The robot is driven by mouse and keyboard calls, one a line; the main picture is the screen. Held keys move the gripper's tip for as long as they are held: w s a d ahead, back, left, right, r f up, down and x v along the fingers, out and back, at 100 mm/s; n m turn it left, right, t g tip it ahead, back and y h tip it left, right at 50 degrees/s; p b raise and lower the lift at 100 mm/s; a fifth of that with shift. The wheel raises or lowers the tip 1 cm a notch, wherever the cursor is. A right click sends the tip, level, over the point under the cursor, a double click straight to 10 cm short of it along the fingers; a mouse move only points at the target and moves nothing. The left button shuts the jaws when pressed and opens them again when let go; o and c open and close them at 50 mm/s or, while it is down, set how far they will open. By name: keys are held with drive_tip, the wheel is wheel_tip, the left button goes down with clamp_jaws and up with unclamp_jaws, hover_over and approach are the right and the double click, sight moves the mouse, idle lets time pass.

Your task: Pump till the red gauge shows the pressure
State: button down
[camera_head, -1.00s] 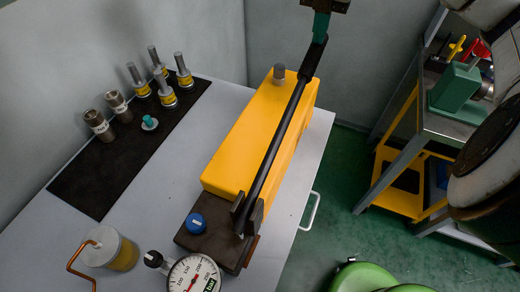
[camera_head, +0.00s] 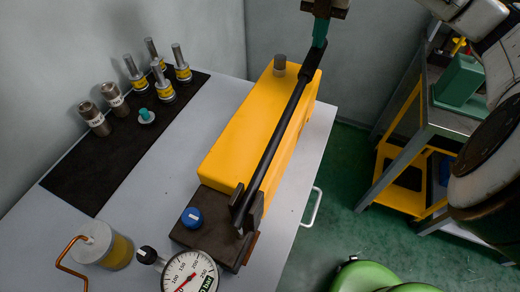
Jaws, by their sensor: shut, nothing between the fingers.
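The yellow pump (camera_head: 245,140) stands on the grey bench, with a long black lever (camera_head: 272,148) running up from the dark block (camera_head: 212,238) at its near end. My gripper (camera_head: 319,40) is at the top edge, its teal fingers closed with nothing between them. The fingertips are at the lever's upper end and seem to touch it. The round white gauge (camera_head: 190,277) at the bottom edge has a red needle and is cut off by the frame. Its exact reading is too small to tell. A blue knob (camera_head: 192,217) sits on the dark block.
A yellow-grey cart (camera_head: 405,160) stands at right. Bare bench lies between mat and pump.

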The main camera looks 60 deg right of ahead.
sight(317, 53)
drive_tip(key=shift+d+f, duration=0.1)
drive_tip(key=shift+f, duration=0.15)
drive_tip(key=shift+d+f+b, duration=0.15)
drive_tip(key=shift+f+b, duration=1.35)
drive_tip(key=shift+f, duration=0.8)
